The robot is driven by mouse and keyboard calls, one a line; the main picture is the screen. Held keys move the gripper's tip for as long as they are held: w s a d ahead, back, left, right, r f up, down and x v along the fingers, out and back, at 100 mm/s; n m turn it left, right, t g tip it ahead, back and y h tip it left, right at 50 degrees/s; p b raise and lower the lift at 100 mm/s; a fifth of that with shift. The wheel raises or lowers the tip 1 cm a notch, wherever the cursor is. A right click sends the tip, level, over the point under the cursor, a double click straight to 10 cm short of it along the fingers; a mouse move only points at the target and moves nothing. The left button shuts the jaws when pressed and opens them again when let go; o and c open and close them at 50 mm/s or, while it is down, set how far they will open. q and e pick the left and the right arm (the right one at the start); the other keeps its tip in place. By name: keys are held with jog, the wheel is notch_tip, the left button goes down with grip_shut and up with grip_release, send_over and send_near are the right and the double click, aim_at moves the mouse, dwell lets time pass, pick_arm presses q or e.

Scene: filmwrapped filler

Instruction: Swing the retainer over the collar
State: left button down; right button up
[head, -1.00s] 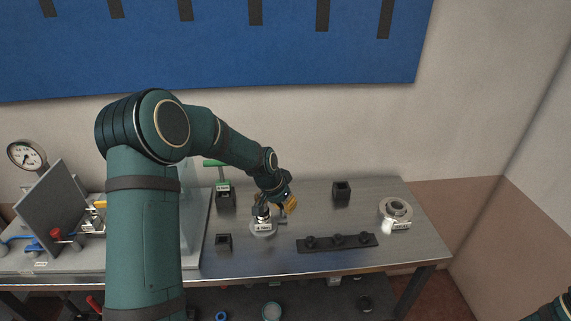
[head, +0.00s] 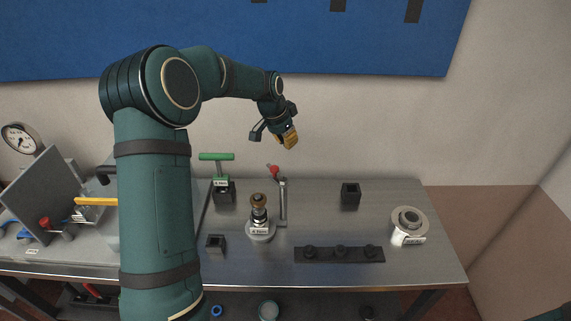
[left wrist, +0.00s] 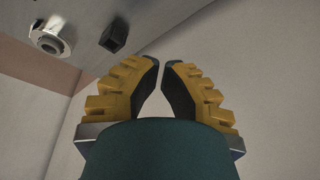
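I take the slim grey upright bar with a red tip to be the retainer (head: 283,203). It stands just right of the collar, not over it. My left gripper (head: 289,139) is in the air above and behind them, clear of both. In the left wrist view its yellow fingers (left wrist: 160,68) hold nothing and have a narrow gap between the tips. My right gripper is out of frame.
A green T-handle (head: 216,158) stands in a black holder behind left. Black square sockets (head: 350,194) stand on the table. A dark strip with knobs (head: 339,254) lies in front, and a labelled flanged ring (head: 408,225) at right. A grey panel and gauge (head: 20,138) are at left.

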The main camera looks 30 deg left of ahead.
pick_arm(q)
notch_tip(320, 180, down, 10)
jog(key=p, duration=0.1)
jog(key=shift+s+r, duration=0.15)
dwell(0.5)
jog(key=shift+a, duration=0.1)
